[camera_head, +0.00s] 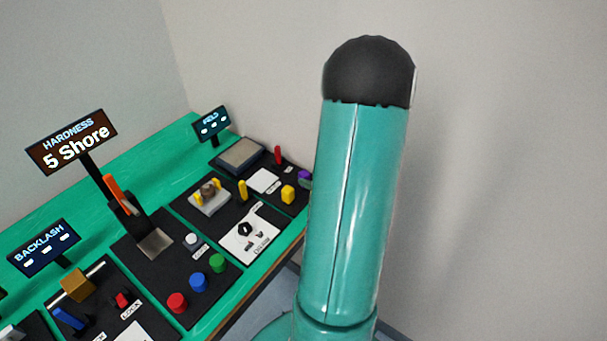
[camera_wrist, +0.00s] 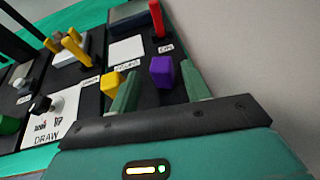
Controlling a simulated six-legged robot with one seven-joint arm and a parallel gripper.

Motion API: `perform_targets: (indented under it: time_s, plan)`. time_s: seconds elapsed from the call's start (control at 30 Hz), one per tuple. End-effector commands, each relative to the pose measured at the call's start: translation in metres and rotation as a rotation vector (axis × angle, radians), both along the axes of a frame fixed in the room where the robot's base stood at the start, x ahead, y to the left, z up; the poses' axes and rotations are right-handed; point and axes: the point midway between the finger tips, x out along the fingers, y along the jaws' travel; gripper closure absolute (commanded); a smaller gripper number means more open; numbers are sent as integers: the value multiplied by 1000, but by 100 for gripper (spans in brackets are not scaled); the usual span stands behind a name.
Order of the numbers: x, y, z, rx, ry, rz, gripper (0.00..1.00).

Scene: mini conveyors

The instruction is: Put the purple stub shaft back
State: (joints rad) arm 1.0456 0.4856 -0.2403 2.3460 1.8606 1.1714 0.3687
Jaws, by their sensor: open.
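The purple stub shaft (camera_wrist: 162,70) shows in the wrist view as a small purple block on the black panel, between and beyond my fingertips. In the head view the purple piece (camera_head: 305,178) is partly hidden behind my teal arm at the panel's right end. My gripper (camera_wrist: 160,85) is open, its two green fingers apart with nothing held between them. The left finger is close to a yellow block (camera_wrist: 113,82), and the right finger is to the right of the purple piece. Whether either finger touches anything, I cannot tell.
A red lever (camera_wrist: 157,18) stands beyond the purple piece. A yellow lever (camera_head: 242,190), a DRAW panel (camera_head: 250,236) and red, blue and green knobs (camera_head: 198,282) lie to the left. Display signs (camera_head: 72,143) stand on the green bench (camera_head: 150,158). A plain wall is at right.

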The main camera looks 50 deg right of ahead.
Motion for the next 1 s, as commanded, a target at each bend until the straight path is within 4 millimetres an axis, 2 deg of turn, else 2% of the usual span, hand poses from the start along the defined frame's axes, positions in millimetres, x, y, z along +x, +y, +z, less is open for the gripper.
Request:
perform_targets:
  time_s: [0.1, 0.3, 0.57, 0.67, 0.77, 0.87, 0.9, 1.0]
  plan:
    - [-25, 1, 11, -1, 0, -5, 52]
    - [-49, 4, 20, -1, 0, -2, 52]
    - [-54, 6, 23, 0, 0, 2, 52]
    - [-45, 15, 28, -19, 4, 49, 52]
    - [-20, 46, 45, -84, 18, 201, 52]
    - [10, 99, 69, -207, 43, 455, 52]
    - [19, 125, 79, -272, 52, 572, 52]
    - [31, 186, 99, -447, 79, 861, 52]
